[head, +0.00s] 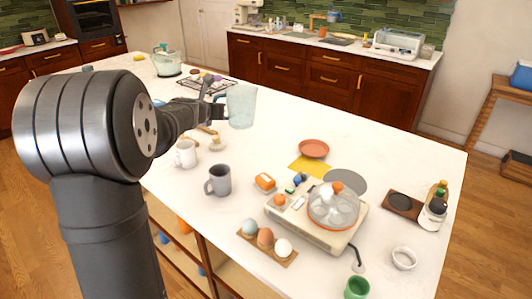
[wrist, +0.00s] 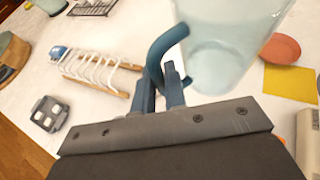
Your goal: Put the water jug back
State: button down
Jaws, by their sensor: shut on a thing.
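The water jug (head: 241,106) is a clear, pale blue vessel near the middle of the white island in the head view. In the wrist view the jug (wrist: 225,35) fills the top right, with its blue curved handle (wrist: 163,45) on its left side. My gripper (head: 218,110) is at the jug's left side in the head view. In the wrist view my gripper (wrist: 170,88) is shut on the handle. The jug looks close to upright in the head view. I cannot tell whether its base touches the counter.
A white mug (head: 186,153) and a grey mug (head: 219,180) stand near my arm. An orange plate (head: 314,148) and yellow cloth (head: 309,166) lie to the right. A white-pronged rack (wrist: 95,75) is left of the jug.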

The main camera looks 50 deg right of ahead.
jog(key=s+d+m+g+h, duration=0.1)
jog(key=s+d+m+g, duration=0.1)
jog(key=s+d, duration=1.1)
jog(key=shift+w+a+f, duration=0.15)
jog(key=shift+w+f, duration=1.9)
jog(key=shift+f, duration=0.65)
jog(key=shift+w+a+f, duration=0.2)
jog(key=shift+w+f, duration=1.85)
jog(key=shift+f, duration=0.65)
jog(key=shift+w+a+f, duration=0.15)
jog(key=shift+w+f, duration=1.9)
jog(key=shift+f, duration=0.65)
jog(key=shift+f, duration=0.15)
jog(key=c, duration=1.5)
grip_release()
